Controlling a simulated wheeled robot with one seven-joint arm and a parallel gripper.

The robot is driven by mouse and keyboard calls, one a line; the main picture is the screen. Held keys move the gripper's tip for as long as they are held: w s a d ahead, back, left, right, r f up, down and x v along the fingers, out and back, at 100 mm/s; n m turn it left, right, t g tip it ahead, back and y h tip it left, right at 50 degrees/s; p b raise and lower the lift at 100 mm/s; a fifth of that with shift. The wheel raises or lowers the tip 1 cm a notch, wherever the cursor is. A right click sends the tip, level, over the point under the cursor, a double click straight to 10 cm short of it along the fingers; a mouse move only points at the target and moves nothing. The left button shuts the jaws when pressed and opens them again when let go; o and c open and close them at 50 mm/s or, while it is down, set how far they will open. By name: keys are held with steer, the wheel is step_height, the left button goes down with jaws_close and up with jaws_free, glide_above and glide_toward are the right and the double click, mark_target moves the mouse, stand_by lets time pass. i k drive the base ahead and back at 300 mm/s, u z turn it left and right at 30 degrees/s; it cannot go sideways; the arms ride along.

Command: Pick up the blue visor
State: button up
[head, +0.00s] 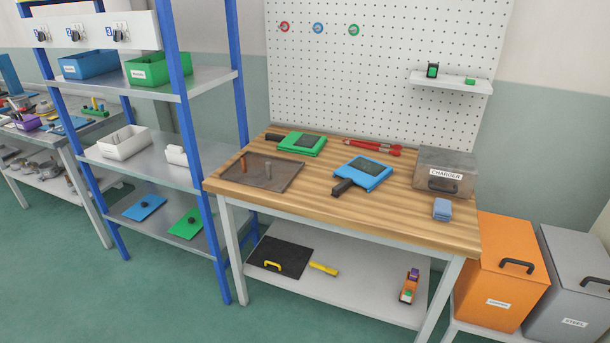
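The blue visor (374,182) lies flat on the wooden top of the workbench (330,219), right of its middle. It is a blue plate with a dark window, and its black handle points to the lower left. A similar green visor (314,150) with a dark window and black handle lies further back to the left. My gripper is not in view. Nothing covers the blue visor.
A dark tray (285,181) with small upright pieces lies left of the blue visor. A red tool (368,146) lies behind it. A grey CHARGER box (446,185) and a small blue block (441,209) are to its right. A blue-post shelf (186,120) stands left.

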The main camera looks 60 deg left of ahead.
mark_target(361, 170)
steer(key=u, duration=1.55)
steer(key=k, duration=0.25)
steer(key=z, duration=1)
steer(key=k, duration=1.1)
steer(key=z, duration=0.4)
steer(key=i, duration=1.85)
steer(key=u, duration=1.6)
steer(key=i, duration=1.2)
steer(key=u, duration=2.1)
steer(key=i, duration=1.05)
steer(key=u, duration=0.5)
